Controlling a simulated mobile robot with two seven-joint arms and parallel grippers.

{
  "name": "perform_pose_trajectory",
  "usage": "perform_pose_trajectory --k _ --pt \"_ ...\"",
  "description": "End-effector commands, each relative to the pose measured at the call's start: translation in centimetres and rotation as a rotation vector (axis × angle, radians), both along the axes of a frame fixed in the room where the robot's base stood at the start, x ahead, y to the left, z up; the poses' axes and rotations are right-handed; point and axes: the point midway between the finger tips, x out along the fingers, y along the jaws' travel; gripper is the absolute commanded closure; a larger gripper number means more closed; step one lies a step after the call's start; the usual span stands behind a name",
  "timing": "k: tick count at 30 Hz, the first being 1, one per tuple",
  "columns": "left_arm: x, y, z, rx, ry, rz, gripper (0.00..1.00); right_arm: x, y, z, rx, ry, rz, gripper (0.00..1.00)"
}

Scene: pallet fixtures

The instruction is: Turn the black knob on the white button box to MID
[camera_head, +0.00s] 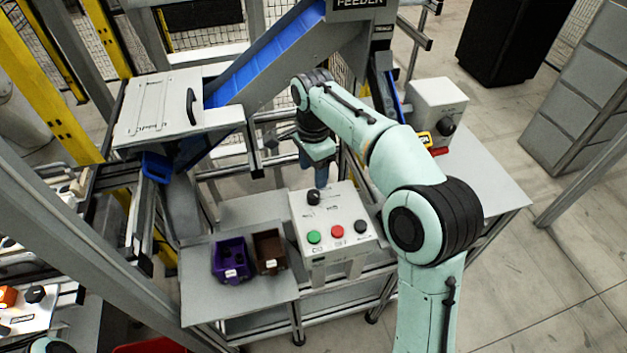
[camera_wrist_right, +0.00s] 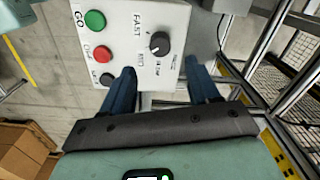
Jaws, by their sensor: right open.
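The white button box (camera_head: 345,262) stands at the centre of the head view, with green, red and black buttons along its near side. Its black knob (camera_head: 313,197) sits on the far part of the top panel. In the right wrist view the knob (camera_wrist_right: 160,43) has a pale pointer mark and printed labels around it; its exact setting is hard to read. My right gripper (camera_head: 318,172) is behind the knob, apart from it. In the right wrist view its two blue fingers (camera_wrist_right: 161,82) are spread and empty, with the knob beyond the gap. My left gripper is not visible.
A purple bin (camera_head: 232,261) and a brown bin (camera_head: 269,250) stand left of the box. A second white box (camera_head: 437,104) with a black knob stands at the right. Feeder frame rails and a blue chute (camera_head: 265,55) crowd the area behind my gripper.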

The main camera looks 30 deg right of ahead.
Motion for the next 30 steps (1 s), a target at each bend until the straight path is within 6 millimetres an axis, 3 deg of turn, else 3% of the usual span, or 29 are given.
perform_pose_trajectory --k 3,9,30 --pt "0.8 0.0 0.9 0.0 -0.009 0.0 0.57 0.1 0.0 2.6 0.0 -0.004 0.0 0.4" --pt "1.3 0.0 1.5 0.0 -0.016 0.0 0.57 0.1 0.0 4.5 0.0 -0.002 0.0 0.4" --pt "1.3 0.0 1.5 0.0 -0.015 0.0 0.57 0.0 0.0 4.6 0.0 0.001 0.001 0.4"
